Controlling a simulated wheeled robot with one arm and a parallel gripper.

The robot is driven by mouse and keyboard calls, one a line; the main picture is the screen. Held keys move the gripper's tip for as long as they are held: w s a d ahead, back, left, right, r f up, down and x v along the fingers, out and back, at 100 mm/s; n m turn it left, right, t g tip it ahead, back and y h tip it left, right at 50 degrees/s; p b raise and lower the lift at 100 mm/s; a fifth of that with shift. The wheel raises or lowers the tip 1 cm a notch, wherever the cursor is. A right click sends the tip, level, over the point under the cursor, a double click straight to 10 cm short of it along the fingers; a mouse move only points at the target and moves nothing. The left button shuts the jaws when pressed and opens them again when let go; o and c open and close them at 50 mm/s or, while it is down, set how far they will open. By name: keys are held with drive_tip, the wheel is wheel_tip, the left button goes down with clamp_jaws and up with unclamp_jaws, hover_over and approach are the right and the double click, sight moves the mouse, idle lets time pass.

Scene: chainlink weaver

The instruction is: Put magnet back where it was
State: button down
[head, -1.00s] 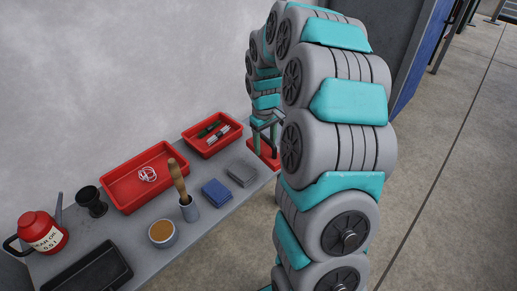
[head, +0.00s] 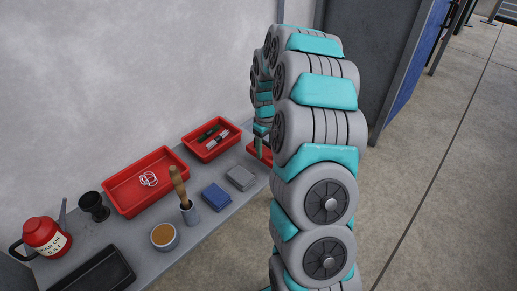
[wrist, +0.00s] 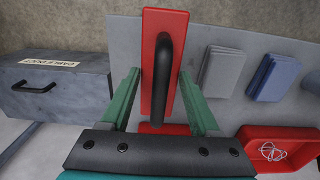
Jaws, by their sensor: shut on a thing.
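The magnet looks like a red block with a black arched handle (wrist: 162,75). In the wrist view it stands between the two green fingers of my gripper (wrist: 160,73), one on each side. My gripper is shut on it. In the head view my gripper (head: 259,147) is at the far right end of the grey bench, with a little of the red magnet (head: 253,157) showing. My arm hides most of it there. I cannot tell whether the magnet touches the bench top.
A grey pad stack (head: 240,178) and a blue one (head: 216,195) lie near the magnet. Two red trays (head: 119,204) (head: 192,147) stand along the wall. A grey box labelled cable duct (wrist: 60,85) shows at left in the wrist view. A brush in a cup (head: 190,214) stands mid-bench.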

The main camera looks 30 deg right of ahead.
drive_tip(key=w, duration=0.4)
drive_tip(key=shift+a+f, duration=0.2)
drive_tip(key=shift+a, duration=0.15)
drive_tip(key=shift+f, duration=1.75)
drive_tip(key=shift+c, duration=0.6)
unclamp_jaws()
drive_tip(key=shift+f, duration=0.1)
